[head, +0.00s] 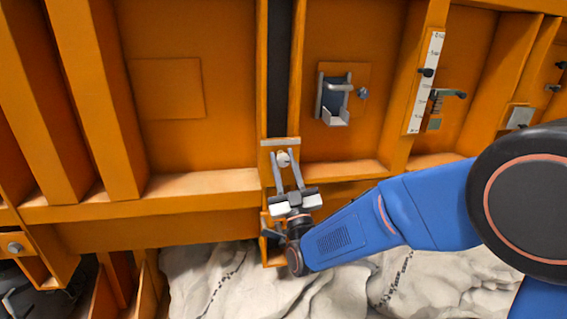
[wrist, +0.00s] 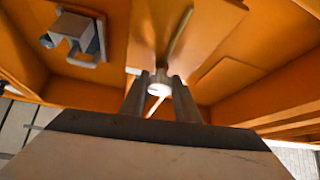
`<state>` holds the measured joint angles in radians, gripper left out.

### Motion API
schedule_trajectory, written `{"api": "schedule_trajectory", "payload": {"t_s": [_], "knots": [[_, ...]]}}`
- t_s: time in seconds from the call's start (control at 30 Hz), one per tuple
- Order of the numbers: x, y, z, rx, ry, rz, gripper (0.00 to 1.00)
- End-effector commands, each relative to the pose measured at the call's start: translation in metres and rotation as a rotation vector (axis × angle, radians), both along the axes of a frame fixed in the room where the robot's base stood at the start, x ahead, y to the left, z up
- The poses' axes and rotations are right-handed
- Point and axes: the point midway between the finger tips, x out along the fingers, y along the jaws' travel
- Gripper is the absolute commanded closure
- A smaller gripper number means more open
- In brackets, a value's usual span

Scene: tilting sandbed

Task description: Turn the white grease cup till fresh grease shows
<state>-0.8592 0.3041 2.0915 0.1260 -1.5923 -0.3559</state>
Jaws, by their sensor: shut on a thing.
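In the wrist view the cup (wrist: 158,83) shows between the fingertips. My gripper (head: 284,163) reaches up from below and is shut on the cup, one finger on each side. In the wrist view my gripper (wrist: 158,92) has its fingers close about the cup. No grease can be made out; the fingers hide part of the cup.
A grey bracket with a dark block (head: 335,100) stands out at upper right of the cup. A white scale (head: 425,82) and a small clamp (head: 440,97) are further right. Orange ribs flank the channel. Pale crumpled material (head: 210,275) lies below.

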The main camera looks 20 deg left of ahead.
Motion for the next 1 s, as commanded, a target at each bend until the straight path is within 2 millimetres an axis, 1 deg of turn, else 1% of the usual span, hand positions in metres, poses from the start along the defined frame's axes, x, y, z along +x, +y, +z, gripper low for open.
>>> {"api": "schedule_trajectory", "payload": {"t_s": [0.03, 0.07, 0.1, 0.4, 0.57, 0.67, 1.0], "knots": [[0.0, 0.0, -0.001, -0.002, 0.002, 0.0, 0.69], [0.0, 0.0, -0.001, -0.002, 0.002, 0.0, 0.62], [0.0, 0.0, -0.001, -0.002, 0.001, 0.0, 0.53], [0.0, 0.0, -0.001, -0.001, 0.001, 0.001, 0.53], [-0.006, -0.005, -0.008, -0.001, 0.001, 0.001, 0.53], [-0.014, -0.011, -0.018, -0.002, 0.001, 0.0, 0.53], [-0.052, -0.042, -0.065, -0.003, 0.003, 0.001, 0.53]]}}
